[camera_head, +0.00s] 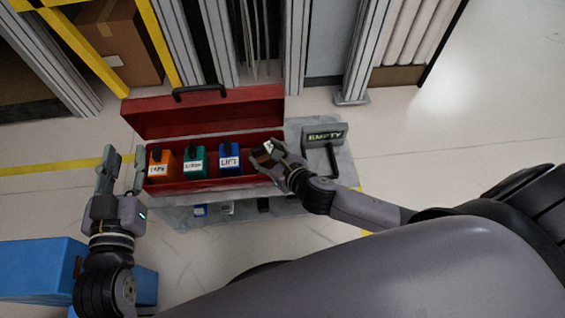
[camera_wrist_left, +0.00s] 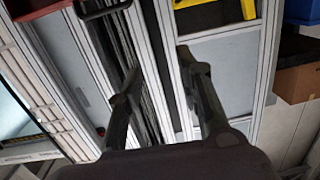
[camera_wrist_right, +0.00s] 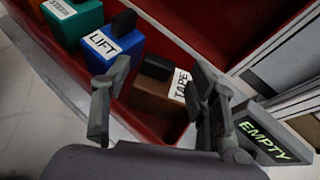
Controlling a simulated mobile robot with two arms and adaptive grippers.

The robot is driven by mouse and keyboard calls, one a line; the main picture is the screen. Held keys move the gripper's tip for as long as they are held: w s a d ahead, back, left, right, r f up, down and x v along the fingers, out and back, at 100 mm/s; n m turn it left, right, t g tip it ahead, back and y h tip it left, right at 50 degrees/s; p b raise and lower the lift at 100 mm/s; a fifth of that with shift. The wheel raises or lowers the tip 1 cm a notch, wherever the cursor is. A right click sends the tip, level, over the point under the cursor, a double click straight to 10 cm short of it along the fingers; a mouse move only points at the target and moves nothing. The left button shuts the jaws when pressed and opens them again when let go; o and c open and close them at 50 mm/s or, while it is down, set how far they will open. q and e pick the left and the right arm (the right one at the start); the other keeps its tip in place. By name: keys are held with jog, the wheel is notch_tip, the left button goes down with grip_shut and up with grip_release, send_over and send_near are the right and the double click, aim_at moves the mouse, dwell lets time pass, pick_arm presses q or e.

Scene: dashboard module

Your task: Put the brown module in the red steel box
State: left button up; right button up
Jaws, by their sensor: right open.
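The red steel box (camera_head: 158,122) stands with its lid raised in the head view. The brown module (camera_wrist_right: 155,97), with a black handle and a white "TAPE" label, is at the box's right end beside the blue module in the right wrist view. Its label is turned compared with the other labels. In the head view the brown module (camera_head: 263,152) is partly hidden by my right gripper (camera_head: 278,157). That gripper is open, its fingers (camera_wrist_right: 155,105) on either side of the module; contact is unclear. My left gripper (camera_head: 121,168) is open and empty, left of the box.
Orange (camera_head: 161,165), green (camera_head: 194,163) and blue (camera_head: 229,160) modules stand in a row in the box. An "EMPTY" sign (camera_head: 325,137) stands on the grey cart (camera_head: 300,128) right of the box. A blue container (camera_head: 38,268) is at lower left. Floor at right is clear.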

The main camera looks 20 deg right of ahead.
pick_arm(q)
jog(key=s+a+f+g+y+p, duration=0.2)
jog(key=s+f+g, duration=0.4)
jog(key=f, duration=0.4)
jog(key=shift+s+a+f+g, duration=0.15)
jog(key=shift+a+f+g, duration=0.1)
jog(key=shift+a+g, duration=0.4)
pick_arm(e)
jog(key=s+d+r+n+g, duration=0.1)
jog(key=s+r+n, duration=0.4)
jog(key=n, duration=1.2)
jog(key=s+d+r+n+g+h, duration=0.1)
jog(key=s+r+n, duration=0.4)
jog(key=n, duration=1.2)
jog(key=shift+s+d+r+n+g, duration=0.35)
jog(key=shift+d+r, duration=0.35)
jog(key=shift+r, duration=0.25)
